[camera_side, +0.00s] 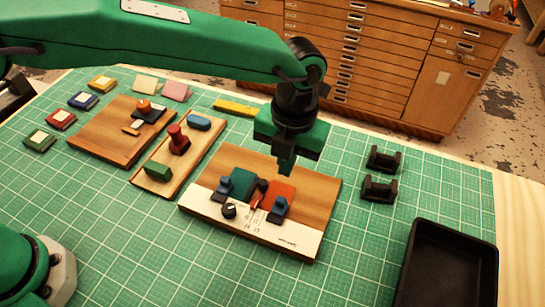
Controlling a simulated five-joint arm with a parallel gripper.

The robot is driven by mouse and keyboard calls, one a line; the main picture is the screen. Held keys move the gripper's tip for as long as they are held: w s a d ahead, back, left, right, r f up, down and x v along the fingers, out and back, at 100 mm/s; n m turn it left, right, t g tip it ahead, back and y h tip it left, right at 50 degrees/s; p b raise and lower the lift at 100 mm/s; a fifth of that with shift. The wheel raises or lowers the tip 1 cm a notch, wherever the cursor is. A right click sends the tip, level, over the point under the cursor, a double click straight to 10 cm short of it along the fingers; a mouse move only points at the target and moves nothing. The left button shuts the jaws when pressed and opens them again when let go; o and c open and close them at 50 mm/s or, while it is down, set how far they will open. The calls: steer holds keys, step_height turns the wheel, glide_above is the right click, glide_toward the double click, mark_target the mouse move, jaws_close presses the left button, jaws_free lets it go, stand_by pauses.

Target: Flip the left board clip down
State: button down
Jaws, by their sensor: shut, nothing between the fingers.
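A wooden board (318,190) with a white front strip lies in the middle of the mat. Its left clip (224,187) is blue on a dark base, beside a dark green pad (242,182). Its right clip (280,206) is also blue, beside an orange pad (284,190). The picture is too small to tell for sure whether either clip is up or down. My gripper (286,172) points down above the back part of the board, behind and to the right of the left clip. It is shut and empty, apart from both clips.
Black holders (379,188) and a black tray (450,262) are right. The mat's front is clear.

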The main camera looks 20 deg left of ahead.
steer(key=shift+w+r, duration=0.35)
steer(key=shift+w, duration=0.4)
steer(key=shift+w+r, duration=0.3)
steer(key=shift+w, duration=0.45)
steer(key=s+a+r+n+t, duration=0.1)
steer(key=a+r+n, duration=0.3)
steer(key=a+n, duration=0.3)
steer(key=s+a+r+n+t+h, duration=0.1)
steer(key=a+r+n, duration=0.4)
steer(key=a, duration=0.4)
steer(key=s+a+r+n+t, duration=0.1)
steer(key=a+r+n, duration=0.3)
steer(key=a+n, duration=0.3)
steer(key=s+a+f+n+t, duration=0.2)
steer(key=s+a+n+t, duration=0.1)
steer(key=s+a+n, duration=1.1)
steer(key=a+n, duration=0.1)
steer(key=n, duration=0.2)
steer(key=shift+a+f, duration=0.25)
steer(key=shift+f, duration=0.1)
